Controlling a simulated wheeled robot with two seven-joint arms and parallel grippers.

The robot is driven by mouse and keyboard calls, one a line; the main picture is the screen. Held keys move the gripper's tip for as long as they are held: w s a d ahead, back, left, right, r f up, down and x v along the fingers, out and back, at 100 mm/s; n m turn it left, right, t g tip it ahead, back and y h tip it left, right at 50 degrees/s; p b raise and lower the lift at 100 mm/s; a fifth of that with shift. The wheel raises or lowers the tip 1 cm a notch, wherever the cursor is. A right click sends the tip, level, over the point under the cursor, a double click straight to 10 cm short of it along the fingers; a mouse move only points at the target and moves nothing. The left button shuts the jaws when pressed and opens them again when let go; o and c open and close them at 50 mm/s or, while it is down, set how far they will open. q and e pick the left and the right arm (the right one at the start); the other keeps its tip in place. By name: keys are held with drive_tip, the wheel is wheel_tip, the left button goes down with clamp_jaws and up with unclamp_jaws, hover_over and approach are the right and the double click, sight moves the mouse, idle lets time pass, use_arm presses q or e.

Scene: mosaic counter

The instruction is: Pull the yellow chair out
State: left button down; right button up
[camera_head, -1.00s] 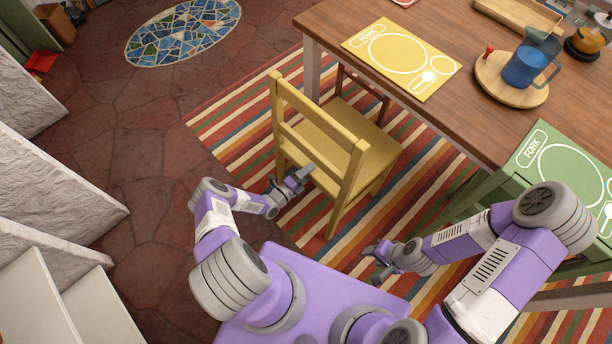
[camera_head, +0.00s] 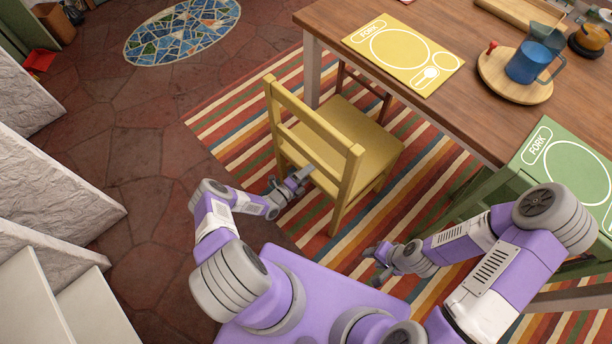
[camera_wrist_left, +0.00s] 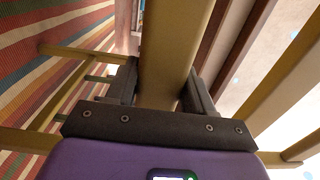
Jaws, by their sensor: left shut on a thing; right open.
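The yellow chair (camera_head: 352,135) stands upright on the striped rug beside the wooden table (camera_head: 440,60), with its back toward me and its seat partly under or close to the table edge. My left gripper (camera_head: 303,177) is at the lower rail of the chair's back. In the left wrist view the two fingers (camera_wrist_left: 160,88) sit on either side of a yellow bar (camera_wrist_left: 170,50) of the chair, shut on it. My right gripper (camera_head: 375,262) is open and empty, low above the rug, to the right of the chair.
A green chair (camera_head: 482,200) stands at the table's near side on the right. White steps (camera_head: 40,290) and rough white walls (camera_head: 50,185) are at the left. The stone floor (camera_head: 130,140) left of the rug is clear. A tray (camera_head: 513,85) with a blue jug (camera_head: 530,62) is on the table.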

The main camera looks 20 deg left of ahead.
use_arm(q)
drive_tip(key=shift+c, duration=2.2)
unclamp_jaws()
drive_tip(key=p+v, duration=0.1)
drive_tip(key=v, duration=1.1)
drive_tip(key=shift+p, duration=0.4)
drive_tip(key=shift+f, duration=0.1)
